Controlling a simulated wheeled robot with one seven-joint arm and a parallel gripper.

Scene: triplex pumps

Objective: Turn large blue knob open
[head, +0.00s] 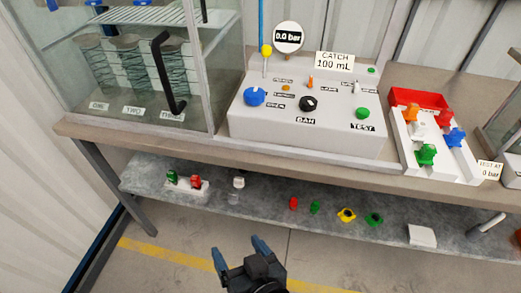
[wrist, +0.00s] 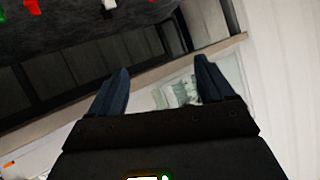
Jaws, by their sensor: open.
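The large blue knob (head: 254,96) sits on the left of the white control box (head: 300,135), on the bench top. Small black labels are printed near it, too small to read surely. My gripper (head: 243,250) is at the bottom of the head view, in front of the bench and well away from the knob. Its two dark blue fingers are apart, with nothing between them. The wrist view also shows the open gripper (wrist: 163,88). The blue knob cannot be made out in the wrist view.
The box also carries a yellow-topped lever (head: 267,50), a black knob (head: 308,103), a green TEST knob (head: 362,113) and a gauge (head: 288,37). A glass cabinet (head: 195,75) stands close left. Coloured valves (head: 426,154) stand right. A lower shelf (head: 265,215) holds small parts.

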